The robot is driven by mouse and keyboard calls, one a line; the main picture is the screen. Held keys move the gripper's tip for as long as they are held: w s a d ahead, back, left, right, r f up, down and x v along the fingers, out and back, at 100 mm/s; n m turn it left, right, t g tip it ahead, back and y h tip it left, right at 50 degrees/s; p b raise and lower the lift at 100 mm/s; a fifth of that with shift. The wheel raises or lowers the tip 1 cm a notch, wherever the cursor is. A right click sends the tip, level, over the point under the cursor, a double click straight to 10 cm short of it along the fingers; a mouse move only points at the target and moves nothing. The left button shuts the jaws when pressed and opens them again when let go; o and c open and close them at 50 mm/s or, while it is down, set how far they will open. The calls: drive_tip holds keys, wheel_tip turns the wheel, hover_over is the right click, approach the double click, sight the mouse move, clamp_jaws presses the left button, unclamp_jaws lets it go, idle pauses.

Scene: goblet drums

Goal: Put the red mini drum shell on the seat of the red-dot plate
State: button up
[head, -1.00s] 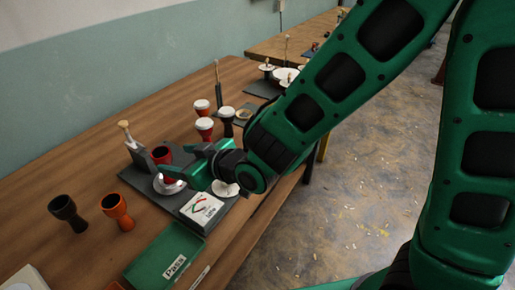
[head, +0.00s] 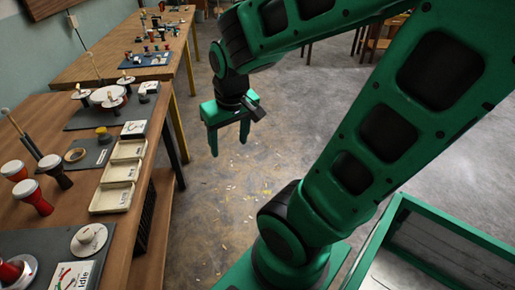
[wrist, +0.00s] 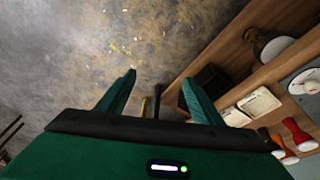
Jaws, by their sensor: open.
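My gripper (head: 229,147) hangs over the bare floor, to the right of the workbench, with its two green fingers apart and nothing between them. The fingers also show apart and empty in the wrist view (wrist: 157,82). A red drum shell (head: 10,271) with a dark open top is cut off at the lower left edge of the head view. It shows at a silver round piece (head: 27,268) on a dark plate (head: 45,240); I cannot tell how it rests there. I cannot make out a red dot on the plate.
White-headed drums, red (head: 33,200) and black (head: 55,172), stand on the workbench (head: 120,225). A pale disc (head: 88,240) and an Idle gauge (head: 72,276) are on the dark plate. Cream trays (head: 112,198) line the bench edge. The floor (head: 240,190) under my gripper is clear.

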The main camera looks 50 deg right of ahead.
drive_tip(key=s+d+r+m+g, duration=0.1)
drive_tip(key=s, duration=0.4)
drive_tip(key=s+d+m+g+y, duration=0.1)
drive_tip(key=s+m, duration=0.1)
drive_tip(key=s, duration=0.4)
drive_tip(key=shift+s+d+r+m+g, duration=0.2)
drive_tip(key=shift+d+r+m+g, duration=0.1)
drive_tip(key=shift+d+r, duration=0.1)
drive_tip(key=shift+w+f, duration=0.25)
drive_tip(key=shift+w, duration=0.4)
